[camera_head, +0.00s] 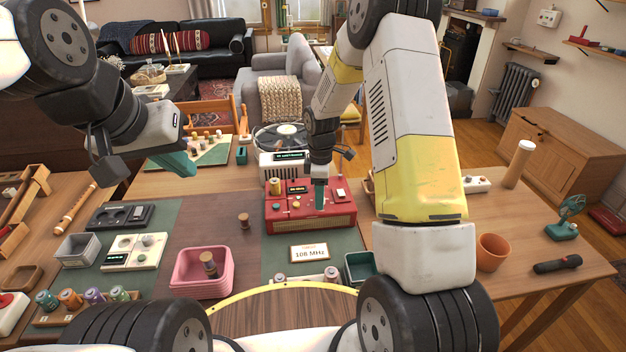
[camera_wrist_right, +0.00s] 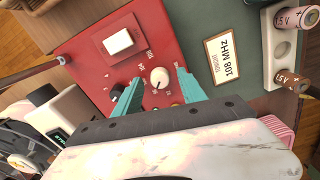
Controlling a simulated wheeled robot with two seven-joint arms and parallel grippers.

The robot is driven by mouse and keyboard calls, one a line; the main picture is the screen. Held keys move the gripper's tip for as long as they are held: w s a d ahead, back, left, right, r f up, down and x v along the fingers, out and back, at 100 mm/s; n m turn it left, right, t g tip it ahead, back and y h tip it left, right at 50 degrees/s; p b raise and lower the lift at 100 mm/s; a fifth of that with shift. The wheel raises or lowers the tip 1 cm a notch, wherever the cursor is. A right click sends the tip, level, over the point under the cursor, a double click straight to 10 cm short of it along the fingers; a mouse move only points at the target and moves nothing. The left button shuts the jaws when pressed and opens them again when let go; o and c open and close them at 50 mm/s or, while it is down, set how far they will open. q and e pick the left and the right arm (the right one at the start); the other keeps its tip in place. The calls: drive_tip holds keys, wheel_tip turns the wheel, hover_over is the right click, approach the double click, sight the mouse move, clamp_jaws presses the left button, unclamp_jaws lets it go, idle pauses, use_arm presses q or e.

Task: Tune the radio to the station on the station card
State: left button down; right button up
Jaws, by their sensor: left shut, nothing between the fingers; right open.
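The red radio (camera_head: 285,222) stands on the dark green mat, with a small lit display on top that I cannot read clearly. In the right wrist view its red top (camera_wrist_right: 85,58) carries a round white knob (camera_wrist_right: 160,78), a white square button (camera_wrist_right: 118,41) and a darker knob. The station card (camera_head: 309,253), reading 108 MHz, lies in front of the radio; it also shows in the wrist view (camera_wrist_right: 226,56). My right gripper (camera_head: 320,197) is over the radio, open, its teal fingers on either side of the white knob; contact is unclear. My left gripper (camera_head: 183,166) is shut and empty, raised at left.
A pink bin (camera_head: 203,287) holds a brown peg-like piece. A white device with a display (camera_head: 282,168) stands behind the radio. A green tray (camera_head: 360,269) and a rack of small cylinders (camera_head: 305,280) are in front. A terracotta pot (camera_head: 491,251) stands right.

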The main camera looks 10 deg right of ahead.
clamp_jaws()
